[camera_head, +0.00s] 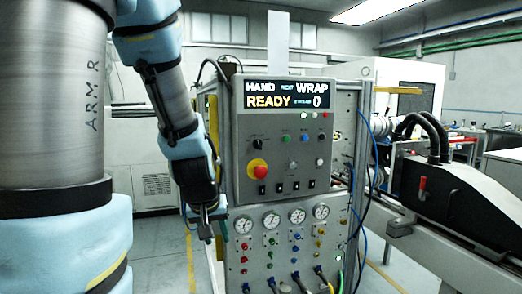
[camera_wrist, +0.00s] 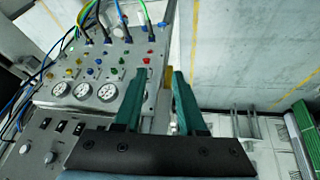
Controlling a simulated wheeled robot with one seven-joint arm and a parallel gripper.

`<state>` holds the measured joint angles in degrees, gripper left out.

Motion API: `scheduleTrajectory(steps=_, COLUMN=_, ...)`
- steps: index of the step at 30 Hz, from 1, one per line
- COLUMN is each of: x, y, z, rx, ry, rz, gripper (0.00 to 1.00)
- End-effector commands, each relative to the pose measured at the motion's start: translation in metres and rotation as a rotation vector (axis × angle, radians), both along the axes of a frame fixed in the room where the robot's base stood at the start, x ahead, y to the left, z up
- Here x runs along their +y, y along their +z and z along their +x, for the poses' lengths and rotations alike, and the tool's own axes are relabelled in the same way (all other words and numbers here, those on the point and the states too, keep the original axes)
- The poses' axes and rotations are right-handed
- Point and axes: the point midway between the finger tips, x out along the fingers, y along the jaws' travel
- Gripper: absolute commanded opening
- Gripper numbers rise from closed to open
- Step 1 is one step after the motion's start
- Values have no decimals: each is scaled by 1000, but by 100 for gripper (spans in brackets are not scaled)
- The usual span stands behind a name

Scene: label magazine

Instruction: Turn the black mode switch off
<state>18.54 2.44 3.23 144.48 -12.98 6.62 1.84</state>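The grey control panel (camera_head: 284,150) faces me in the head view. A black rotary knob (camera_head: 258,144) sits at its upper left, above a red mushroom button (camera_head: 257,169) on a yellow base. Several small black switches (camera_head: 278,188) line its lower edge; some show in the wrist view (camera_wrist: 62,127). Which black control is the mode switch is not readable. My gripper (camera_head: 211,226) hangs left of the panel, level with the gauges, touching no switch. In the wrist view, my gripper (camera_wrist: 159,75) has its green fingers apart with nothing between them. The rotary knob is not clear there.
A display (camera_head: 287,95) reads HAND, WRAP, READY and 0. Below the panel are gauges (camera_head: 297,216), coloured knobs and plugged cables (camera_head: 300,283). A black machine (camera_head: 455,195) stands at right. Open floor (camera_wrist: 235,50) lies beside the cabinet.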

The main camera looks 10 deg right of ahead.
Motion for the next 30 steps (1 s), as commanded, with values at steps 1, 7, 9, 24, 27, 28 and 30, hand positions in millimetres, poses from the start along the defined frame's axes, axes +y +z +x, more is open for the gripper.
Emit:
scheduleTrajectory(steps=1, x=-12, y=2, z=8, rx=-42, ry=-2, rz=-17, gripper=40)
scheduleTrajectory(steps=7, x=-66, y=30, z=48, rx=-274, ry=36, rz=-111, gripper=40)
scheduleTrajectory(steps=9, x=-89, y=47, z=61, rx=-383, ry=65, rz=-153, gripper=40)
scheduleTrajectory(steps=24, x=-155, y=164, z=52, rx=-1025, ry=421, rz=-261, gripper=40)
scheduleTrajectory(steps=27, x=-154, y=173, z=42, rx=-1072, ry=463, rz=-251, gripper=40)
scheduleTrajectory(steps=28, x=-154, y=175, z=41, rx=-1082, ry=471, rz=-249, gripper=40)
scheduleTrajectory(steps=30, x=-152, y=177, z=40, rx=-1095, ry=484, rz=-245, gripper=40)
